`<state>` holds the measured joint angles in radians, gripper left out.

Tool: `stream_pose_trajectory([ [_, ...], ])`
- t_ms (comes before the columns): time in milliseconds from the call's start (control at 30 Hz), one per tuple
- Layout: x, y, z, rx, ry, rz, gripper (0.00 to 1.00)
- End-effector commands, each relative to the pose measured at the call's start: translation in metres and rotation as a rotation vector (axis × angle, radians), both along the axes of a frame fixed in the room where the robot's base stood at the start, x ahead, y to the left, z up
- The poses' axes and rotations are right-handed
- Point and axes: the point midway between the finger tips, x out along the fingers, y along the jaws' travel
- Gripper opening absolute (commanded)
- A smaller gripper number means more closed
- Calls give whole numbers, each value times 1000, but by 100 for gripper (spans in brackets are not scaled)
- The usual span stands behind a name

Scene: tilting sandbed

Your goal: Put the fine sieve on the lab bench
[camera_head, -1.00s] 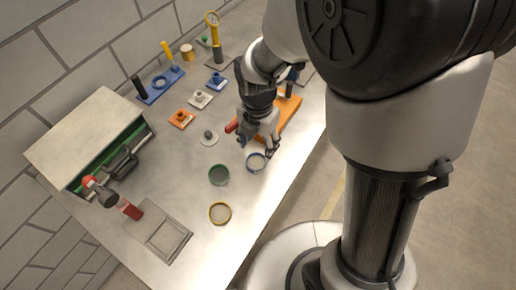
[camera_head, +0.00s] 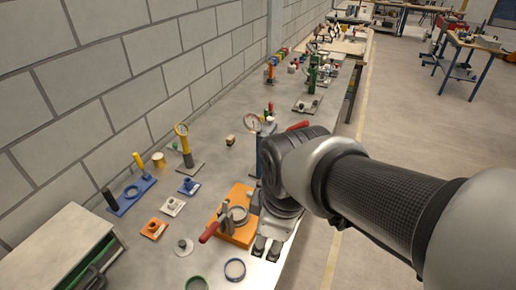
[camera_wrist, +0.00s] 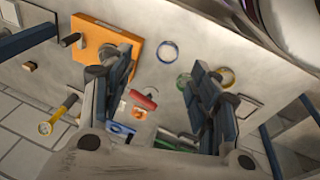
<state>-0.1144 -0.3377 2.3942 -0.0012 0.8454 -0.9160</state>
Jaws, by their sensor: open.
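Several round ring-shaped sieves lie on the bench (camera_head: 215,130); which one is the fine sieve I cannot tell. The blue-rimmed sieve (camera_head: 235,269) lies near the bench's front edge, and it also shows in the wrist view (camera_wrist: 168,44). The green-rimmed one (camera_head: 196,284) is beside it, cut by the lower picture edge, and partly behind a finger in the wrist view (camera_wrist: 183,80). The yellow-rimmed one (camera_wrist: 229,77) shows only in the wrist view. My gripper (camera_head: 267,248) is open and empty, above the bench close to the blue-rimmed sieve, its fingers pointing down.
Floor is clear beyond the front edge.

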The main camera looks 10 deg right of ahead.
Motion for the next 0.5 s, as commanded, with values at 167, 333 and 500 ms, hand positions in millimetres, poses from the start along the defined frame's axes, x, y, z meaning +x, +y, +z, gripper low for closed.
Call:
stream_pose_trajectory([
  [167, -42, -22, 26, 154, -90, -557, 55],
  [333, -65, -31, 33, 265, -132, -882, 55],
  [500, -71, -33, 34, 303, -143, -987, 55],
])
